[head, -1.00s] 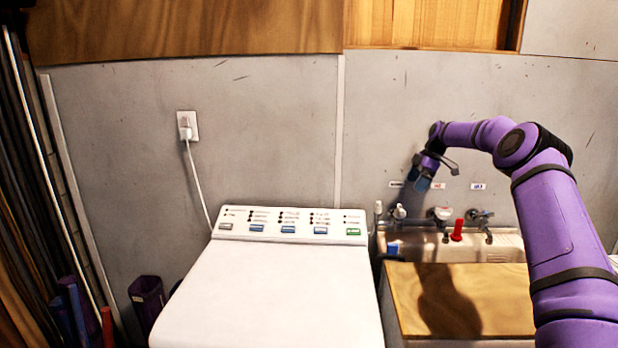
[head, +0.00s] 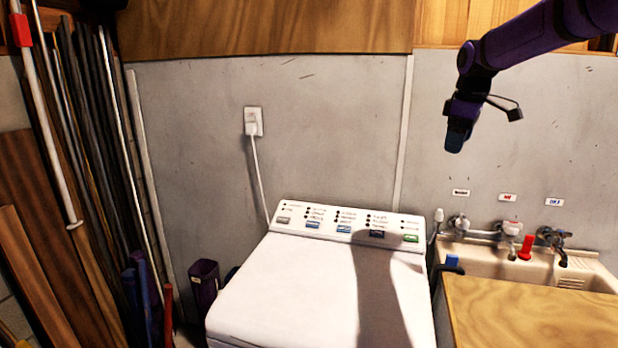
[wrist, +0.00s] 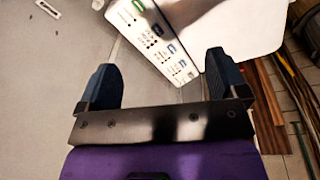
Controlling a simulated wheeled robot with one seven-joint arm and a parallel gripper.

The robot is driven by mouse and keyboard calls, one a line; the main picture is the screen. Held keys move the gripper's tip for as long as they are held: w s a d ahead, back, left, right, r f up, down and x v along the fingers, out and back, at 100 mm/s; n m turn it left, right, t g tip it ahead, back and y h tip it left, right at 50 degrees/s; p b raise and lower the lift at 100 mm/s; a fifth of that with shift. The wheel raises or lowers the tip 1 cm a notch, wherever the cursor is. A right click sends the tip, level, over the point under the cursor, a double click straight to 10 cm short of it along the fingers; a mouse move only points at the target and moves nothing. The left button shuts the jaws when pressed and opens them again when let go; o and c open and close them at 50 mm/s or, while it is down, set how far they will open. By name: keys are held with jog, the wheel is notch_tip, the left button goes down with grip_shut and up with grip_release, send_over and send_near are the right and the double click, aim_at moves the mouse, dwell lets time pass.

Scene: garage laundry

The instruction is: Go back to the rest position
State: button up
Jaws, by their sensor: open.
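My gripper (head: 456,138) is raised in front of the grey wall, above and to the left of the sink taps in the head view, with its fingers pointing down. In the wrist view my gripper (wrist: 162,85) has its two dark blue fingers wide apart with nothing between them. My purple arm reaches in from the upper right of the head view. The rest position itself is not marked by anything in view.
A white washing machine (head: 300,300) stands below, its control panel also in the wrist view (wrist: 150,35). Right of it are a sink (head: 480,257) with taps and a wooden board (head: 530,315). Planks and poles (head: 100,150) lean at the left.

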jog(key=s+a+r+m+t+h, duration=0.1)
jog(key=s+a+m, duration=0.25)
jog(key=s, duration=1.15)
jog(key=s+a+r+m+t, duration=0.15)
jog(key=s+m, duration=0.25)
jog(key=s, duration=1)
jog(key=s+f+m, duration=0.2)
jog(key=s+f, duration=0.4)
jog(key=s, duration=0.5)
jog(key=shift+m+t+y, duration=0.3)
jog(key=shift+m+t, duration=0.05)
jog(key=shift+t, duration=0.1)
